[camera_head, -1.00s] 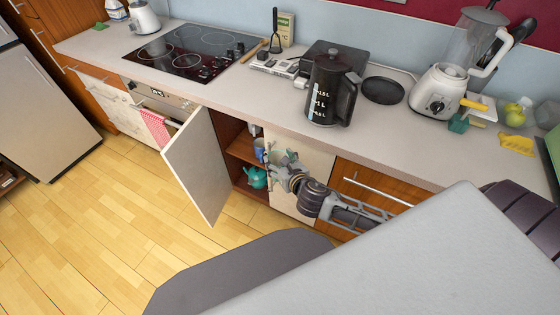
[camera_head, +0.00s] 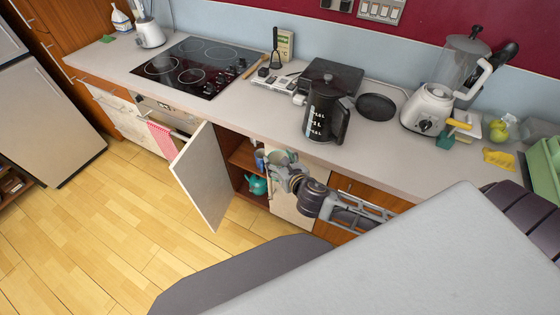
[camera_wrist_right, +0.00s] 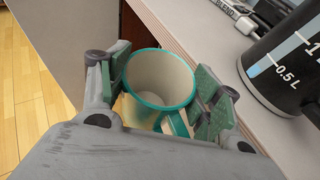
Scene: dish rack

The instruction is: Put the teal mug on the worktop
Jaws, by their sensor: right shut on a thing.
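The teal mug (camera_wrist_right: 160,100) is between the fingers of my right gripper (camera_wrist_right: 163,84) in the right wrist view. It has a cream inside and a teal rim and handle, and its opening faces the camera. The gripper is shut on it. In the head view my right gripper (camera_head: 283,166) is in front of the cabinet, close to the worktop's front edge, and partly hides the mug. The worktop (camera_head: 235,113) is pale grey. My left gripper is not in view.
A black jug kettle (camera_head: 325,115) stands near the worktop edge by the right gripper. The cabinet door (camera_head: 203,178) stands open, with a teal teapot (camera_head: 257,185) inside. The worktop is clear between the hob (camera_head: 195,68) and the kettle, along the front.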

